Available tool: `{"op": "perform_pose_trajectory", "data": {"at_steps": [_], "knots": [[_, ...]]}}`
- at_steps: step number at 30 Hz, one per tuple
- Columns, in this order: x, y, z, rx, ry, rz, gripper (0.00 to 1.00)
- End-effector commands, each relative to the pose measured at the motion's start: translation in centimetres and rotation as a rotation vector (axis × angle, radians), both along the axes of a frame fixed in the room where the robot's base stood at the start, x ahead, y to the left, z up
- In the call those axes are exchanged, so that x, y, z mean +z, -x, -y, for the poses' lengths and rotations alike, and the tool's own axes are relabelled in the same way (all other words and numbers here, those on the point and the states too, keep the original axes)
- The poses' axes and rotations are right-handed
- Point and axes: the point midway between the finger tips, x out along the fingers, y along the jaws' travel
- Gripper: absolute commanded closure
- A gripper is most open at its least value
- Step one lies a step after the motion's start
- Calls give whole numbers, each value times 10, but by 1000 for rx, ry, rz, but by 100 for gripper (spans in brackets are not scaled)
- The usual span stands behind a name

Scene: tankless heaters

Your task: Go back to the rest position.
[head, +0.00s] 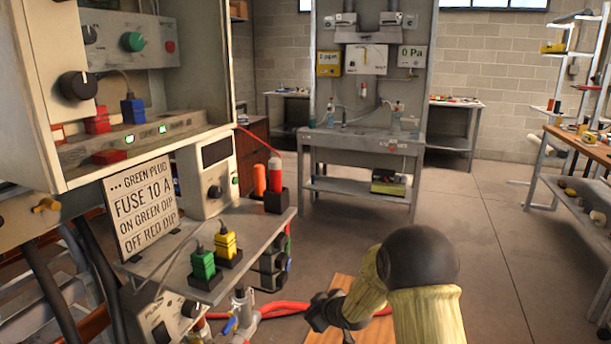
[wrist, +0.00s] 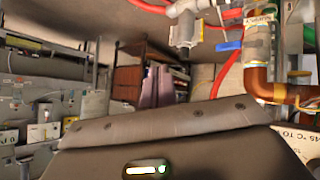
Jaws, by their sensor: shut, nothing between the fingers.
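My arm shows in the head view at the lower right of centre, with pale yellow sleeves and a dark round joint (head: 418,258). A dark part of it reaches left, low in front of the wooden board. My gripper (wrist: 165,118) fills the bottom of the wrist view as a grey, bolted shape with a small lit indicator. It is shut and holds nothing. The wrist view is tilted, with a copper pipe (wrist: 258,78) and red hoses close by on the right. The fingertips do not show clearly in the head view.
At left stand an open cabinet (head: 45,110), a sign (head: 143,208) and a shelf (head: 225,262) with green (head: 202,263) and yellow (head: 226,244) plugs. Red hoses (head: 285,310) run below. A grey workbench (head: 360,140) stands behind. Open floor (head: 480,230) lies right of centre.

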Motion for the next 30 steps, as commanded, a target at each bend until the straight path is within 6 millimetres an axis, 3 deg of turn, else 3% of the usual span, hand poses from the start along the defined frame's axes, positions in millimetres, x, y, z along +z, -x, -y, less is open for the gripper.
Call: {"op": "perform_pose_trajectory", "data": {"at_steps": [1, 6, 13, 18, 27, 30], "knots": [[12, 12, 15, -60, 18, -32, 100], [34, 64, 61, -261, 61, -171, 100], [56, 158, 108, -518, 66, -378, 100], [63, 220, 123, -655, 43, -511, 100], [68, 306, 129, -811, -19, -693, 100], [89, 303, 128, -806, -15, -691, 100]]}}
